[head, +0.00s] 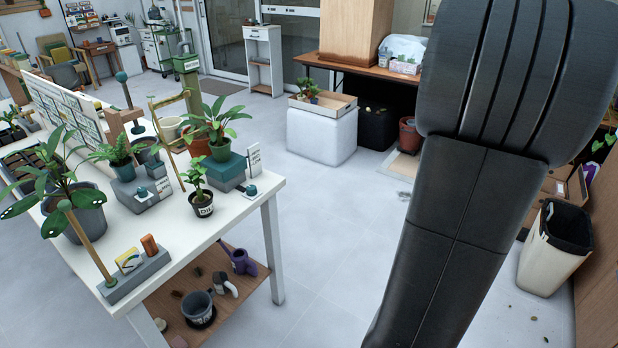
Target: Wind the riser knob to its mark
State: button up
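A white table (245,200) stands at the left with several potted plants. Near its right edge a teal block (222,172) has a small teal knob (253,190) at its front right and a small white card (254,160) standing beside it. A grey block (130,197) further left also has a teal knob (141,190) and a card (163,187). Which one is the riser, and any mark, are too small to tell. My gripper is not in view; my black arm fills the right side.
A small plant in a labelled black pot (203,204) stands close to the teal block's knob. A grey base (138,278) with a leaning wooden rod stands at the table's front. A white bin (553,247) stands right. Open floor (335,240) lies right of the table.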

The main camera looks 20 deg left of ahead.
aim_at(251, 191)
jog(key=i+u, duration=0.1)
jog(key=u, duration=1.4)
jog(key=i+l+u, duration=0.2)
jog(key=u, duration=0.2)
jog(key=i+l+u, duration=0.15)
jog(key=u, duration=0.25)
jog(key=i+l+u, duration=0.1)
jog(key=l+u, duration=0.65)
jog(key=i+l, duration=0.1)
jog(key=l, duration=0.45)
jog(key=l+u, duration=0.1)
jog(key=l, duration=0.45)
jog(key=i, duration=0.05)
